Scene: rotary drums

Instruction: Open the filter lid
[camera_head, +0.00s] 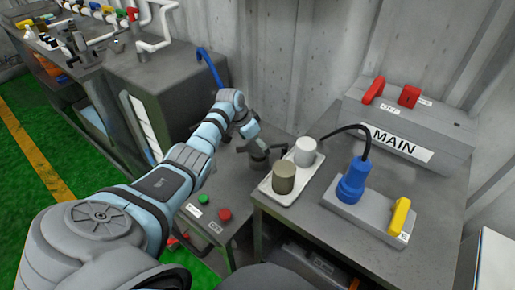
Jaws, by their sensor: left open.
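A dark grey machine housing (165,75) stands at the upper middle, with a curved blue handle (209,66) rising at its right edge. No part is marked as the filter lid, so I cannot tell for certain which part it is. My left arm reaches from the lower left past the housing. My left gripper (264,156) is open, with its dark fingers spread beside the white tray (266,186). It is in front of the blue handle in the picture and apart from it. The right gripper is not in view.
The tray holds an olive cylinder (284,178) and a white cylinder (305,151). A grey table (370,245) carries a blue plug (352,182) with a black cable, a yellow switch (399,216) and a MAIN box (425,125). Green (204,199) and red (224,215) buttons are on a lower panel.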

